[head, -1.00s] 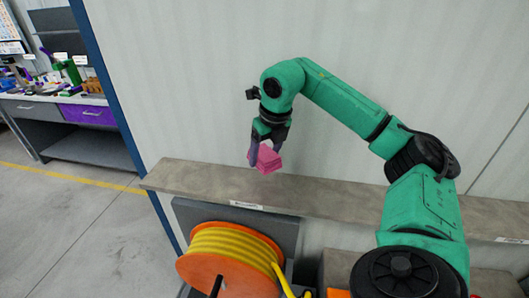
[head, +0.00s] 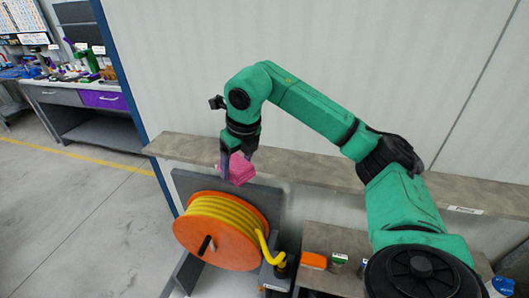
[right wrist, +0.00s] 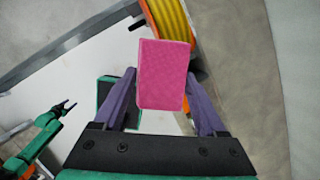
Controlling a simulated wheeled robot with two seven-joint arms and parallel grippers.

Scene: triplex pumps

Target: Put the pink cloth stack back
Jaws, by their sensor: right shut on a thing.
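The pink cloth stack (head: 240,169) is held in my right gripper (head: 237,160), clear of any support that I can see. In the head view it overlaps the front edge of the grey-brown shelf (head: 310,168), above the hose reel. In the right wrist view the stack (right wrist: 163,75) is a flat pink block between the two purple fingers. My left gripper (right wrist: 67,106) shows small at the left of the right wrist view, apart from the stack; its jaws are too small to judge.
The orange reel with yellow hose (head: 220,232) stands below the shelf, against a grey panel (head: 262,199). An orange box (head: 314,260) sits on a lower surface to its right. A workbench (head: 85,100) is at the far left. The visible shelf top is mostly bare.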

